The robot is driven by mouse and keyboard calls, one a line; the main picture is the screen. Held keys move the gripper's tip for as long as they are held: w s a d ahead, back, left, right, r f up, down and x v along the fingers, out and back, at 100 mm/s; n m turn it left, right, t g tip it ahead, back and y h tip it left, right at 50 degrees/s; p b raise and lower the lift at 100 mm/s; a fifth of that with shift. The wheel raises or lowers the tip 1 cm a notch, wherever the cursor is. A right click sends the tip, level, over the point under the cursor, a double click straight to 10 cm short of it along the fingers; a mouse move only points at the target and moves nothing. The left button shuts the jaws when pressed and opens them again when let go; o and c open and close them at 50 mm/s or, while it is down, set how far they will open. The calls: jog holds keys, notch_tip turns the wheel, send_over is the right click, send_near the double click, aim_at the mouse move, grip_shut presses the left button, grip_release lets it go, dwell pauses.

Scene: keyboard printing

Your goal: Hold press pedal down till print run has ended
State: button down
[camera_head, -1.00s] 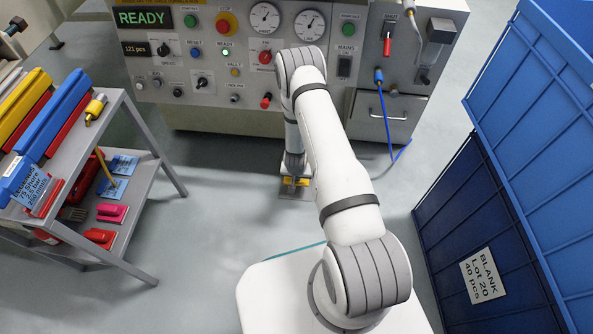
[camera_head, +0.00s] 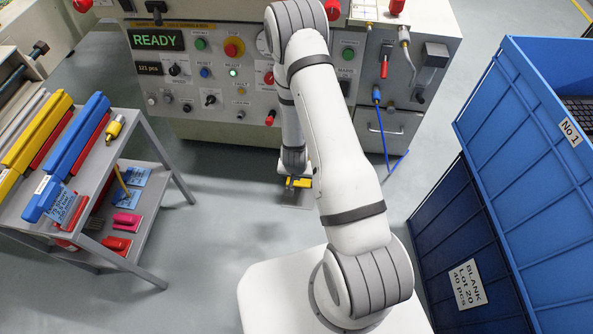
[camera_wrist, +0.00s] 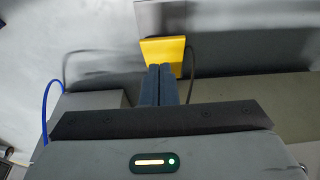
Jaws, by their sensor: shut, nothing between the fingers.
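The yellow press pedal (camera_head: 301,183) is on the floor in front of the machine, partly hidden by my arm. In the wrist view the yellow pedal plate (camera_wrist: 164,52) lies just beyond my fingertips. My gripper (camera_wrist: 160,68) is shut and empty, its two dark fingers together. In the head view my gripper (camera_head: 293,178) is over the pedal, mostly covered by my wrist. I cannot tell whether the fingertips touch the pedal or whether it is pressed. The machine's display (camera_head: 157,40) reads READY, and the counter (camera_head: 150,69) reads 121 pcs. A green lamp (camera_head: 233,72) is lit.
A grey cart (camera_head: 160,235) with coloured squeegees stands at the left. Stacked blue crates (camera_head: 520,130) stand at the right, one labelled BLANK Lot 20. A blue cable (camera_head: 383,125) hangs down the machine front. The floor between cart and pedal is clear.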

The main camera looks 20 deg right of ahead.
jog(key=shift+v, duration=1.2)
jog(key=shift+s+a, duration=0.1)
notch_tip(320, 180, up, 38)
jog(key=a+n+y+p, duration=0.2)
jog(key=p, duration=1.1)
jog(key=s+r+n+p, duration=0.1)
jog(key=s+r+p, duration=0.3)
jog(key=r, duration=0.6)
jog(key=s+r+n+p, duration=0.1)
jog(key=s+r+p, duration=0.3)
jog(key=s+r, duration=0.3)
jog(key=s+d+r+p, duration=0.1)
jog(key=s+r+p, duration=0.3)
jog(key=r, duration=0.8)
jog(key=shift+s+r+n+h, duration=0.35)
jog(key=shift+s+n+h, duration=0.05)
jog(key=shift+s, duration=0.8)
